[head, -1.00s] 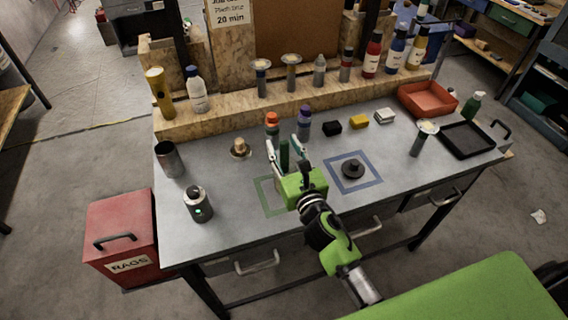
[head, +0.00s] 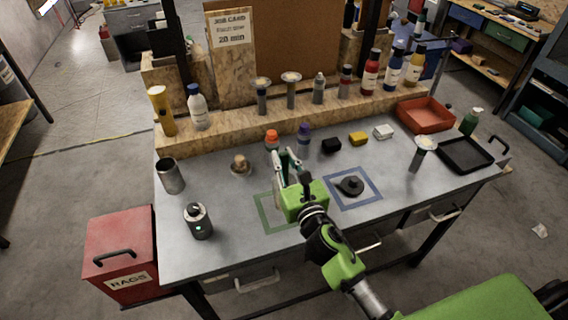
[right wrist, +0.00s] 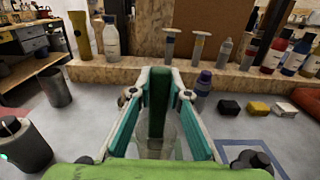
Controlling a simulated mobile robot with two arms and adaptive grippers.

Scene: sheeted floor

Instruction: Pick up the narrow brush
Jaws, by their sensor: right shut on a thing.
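A narrow dark green upright thing (right wrist: 156,104), which looks like the narrow brush, stands between the fingers of my right gripper (right wrist: 157,95). A paler part shows below the green, and I cannot make out its shape. In the head view my right gripper (head: 287,158) is shut on it above the workbench, by the green square outline. The fingers hide most of it there, and I cannot tell whether its lower end touches the bench. My left gripper is not in view.
An orange-capped bottle (head: 272,140) and a purple-capped bottle (head: 303,138) stand just behind the gripper. A dark round piece (head: 350,186) lies in the blue square to its right. A grey metal canister (head: 198,221) stands front left. The bench front middle is clear.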

